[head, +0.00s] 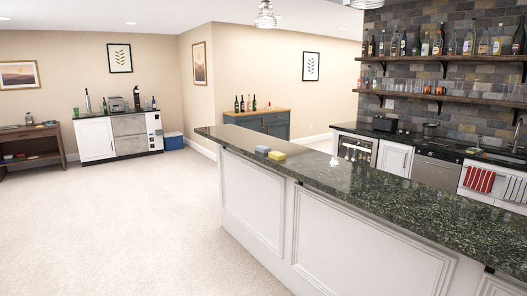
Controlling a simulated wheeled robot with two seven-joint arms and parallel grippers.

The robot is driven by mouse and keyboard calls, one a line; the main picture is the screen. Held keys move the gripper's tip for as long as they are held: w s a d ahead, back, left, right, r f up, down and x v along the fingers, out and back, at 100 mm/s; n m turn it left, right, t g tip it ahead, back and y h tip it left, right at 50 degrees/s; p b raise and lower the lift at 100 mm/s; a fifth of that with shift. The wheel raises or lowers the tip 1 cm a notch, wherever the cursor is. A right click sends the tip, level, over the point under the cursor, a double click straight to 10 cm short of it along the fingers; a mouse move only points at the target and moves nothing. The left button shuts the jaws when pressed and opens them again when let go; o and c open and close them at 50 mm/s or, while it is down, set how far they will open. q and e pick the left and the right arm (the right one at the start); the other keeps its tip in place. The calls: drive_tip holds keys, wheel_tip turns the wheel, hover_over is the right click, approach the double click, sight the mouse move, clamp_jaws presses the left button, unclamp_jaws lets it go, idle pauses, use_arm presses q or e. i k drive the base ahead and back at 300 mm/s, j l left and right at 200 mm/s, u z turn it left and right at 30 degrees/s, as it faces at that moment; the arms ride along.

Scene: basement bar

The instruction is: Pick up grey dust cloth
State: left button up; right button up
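A small grey folded item (262,149), which looks like the grey dust cloth, lies on the dark green stone bar counter (370,190) near its far left end. Neither of my grippers shows in the head view.
The white panelled bar front (345,240) blocks the right side of the floor. Open carpet (130,220) lies to the left. Behind the bar are bottle shelves (445,95) and a dishwasher (434,173). A blue cooler (173,141) stands by the far wall.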

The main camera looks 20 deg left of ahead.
sight(262, 149)
drive_tip(key=i+j, duration=0.35)
drive_tip(key=i, duration=0.15)
drive_tip(key=i+j, duration=0.3)
drive_tip(key=i, duration=0.2)
drive_tip(key=j+u, duration=0.05)
